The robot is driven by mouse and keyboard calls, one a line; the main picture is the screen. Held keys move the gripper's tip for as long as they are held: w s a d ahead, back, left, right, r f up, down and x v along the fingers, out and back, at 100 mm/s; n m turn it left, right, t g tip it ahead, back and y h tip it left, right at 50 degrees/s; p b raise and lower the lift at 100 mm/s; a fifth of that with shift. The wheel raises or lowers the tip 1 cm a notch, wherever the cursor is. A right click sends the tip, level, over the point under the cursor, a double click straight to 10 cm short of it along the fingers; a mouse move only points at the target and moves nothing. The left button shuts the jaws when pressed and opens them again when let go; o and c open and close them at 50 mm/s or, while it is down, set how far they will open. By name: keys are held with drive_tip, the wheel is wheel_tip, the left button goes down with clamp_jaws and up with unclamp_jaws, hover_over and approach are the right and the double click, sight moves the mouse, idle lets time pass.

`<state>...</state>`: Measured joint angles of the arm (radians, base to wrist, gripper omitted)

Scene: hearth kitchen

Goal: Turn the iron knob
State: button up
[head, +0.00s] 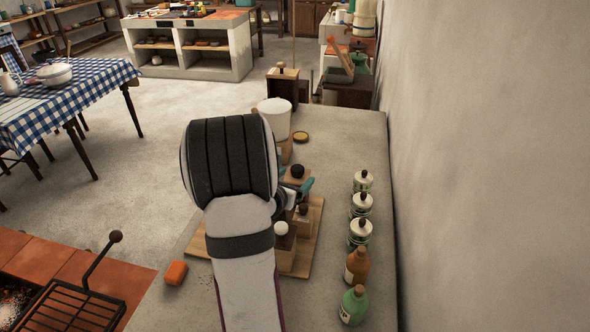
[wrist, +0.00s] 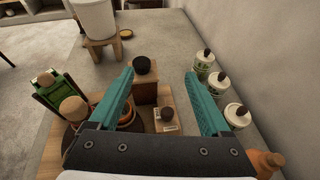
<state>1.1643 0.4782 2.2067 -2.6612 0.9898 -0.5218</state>
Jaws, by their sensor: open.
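A round black knob (wrist: 143,65), which looks like the iron one, sits on top of an upright wooden block (wrist: 146,92). In the head view the knob (head: 297,171) shows just past my arm. A smaller dark brown knob (wrist: 168,112) stands on a lower block to its right and nearer. My gripper (wrist: 160,74) is open, with its two teal fingers spread wide and nothing between them held. In the wrist view the black knob appears between the fingers, closer to the left one. Contact is not visible. In the head view my arm hides most of the gripper (head: 295,184).
The blocks stand on a wooden board (head: 317,213). A white-topped knob (head: 281,228) is nearer. Several jars and bottles, including an orange bottle (head: 356,265), line the right side by the wall (head: 480,150). A white bucket (head: 275,117) stands behind. An orange block (head: 175,272) lies left.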

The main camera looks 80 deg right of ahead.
drive_tip(key=w+a+n+t, duration=0.2)
approach(297, 169)
drive_tip(key=x, duration=0.9)
clamp_jaws()
idle(1.1)
unclamp_jaws()
